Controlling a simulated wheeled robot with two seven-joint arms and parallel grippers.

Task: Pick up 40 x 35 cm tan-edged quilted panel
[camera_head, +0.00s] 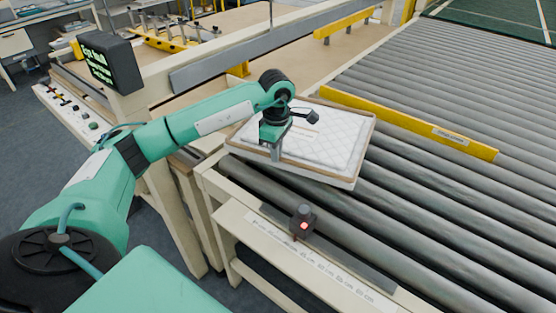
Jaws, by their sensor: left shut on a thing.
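The quilted panel (335,139) is white with a stitched diamond pattern and a tan edge. It lies at a slant at the left end of the roller conveyor, close to the conveyor's near corner. My left gripper (275,153) reaches down over the panel's near left edge and is shut on that edge. The gripper and wrist hide part of the panel's left side. I cannot tell whether the panel is lifted off the rollers. My right gripper is not in view.
Grey rollers (440,95) fill the right side. A yellow bar (408,122) lies across them behind the panel. A small sensor with a red light (302,222) stands on the near frame. A black display (110,62) stands at the left.

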